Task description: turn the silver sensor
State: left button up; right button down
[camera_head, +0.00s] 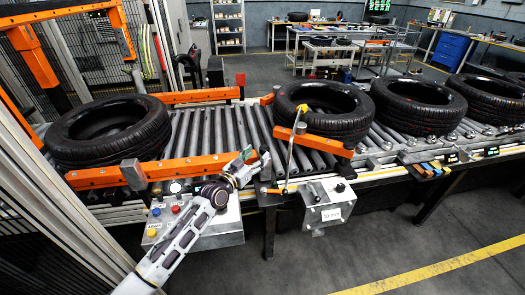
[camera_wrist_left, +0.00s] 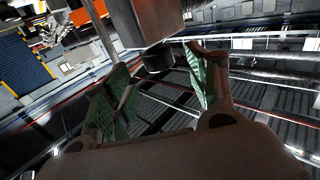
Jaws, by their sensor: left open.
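My left gripper (camera_head: 246,164) reaches in from the lower left to the front edge of the roller conveyor. It is open; its green-padded fingers (camera_wrist_left: 158,88) show apart in the left wrist view. A grey block-like body with a dark round end (camera_wrist_left: 158,58) shows just beyond and between the fingers, apparently not gripped. It looks like the silver sensor, but I cannot be sure. In the head view a small grey part (camera_head: 265,168) stands just right of the fingertips, partly hard to make out. My right gripper is not in view.
Several black tyres lie on the conveyor, one at left (camera_head: 110,130) and one near the middle (camera_head: 325,110). Orange guide rails (camera_head: 160,172) and a thin yellow-tipped rod (camera_head: 291,145) stand close by. Control boxes (camera_head: 328,205) hang along the front edge.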

aim_at(261, 151)
pick_arm(q)
jog(key=shift+x, duration=2.25)
jog(key=shift+c, duration=0.3)
jog(key=c, duration=1)
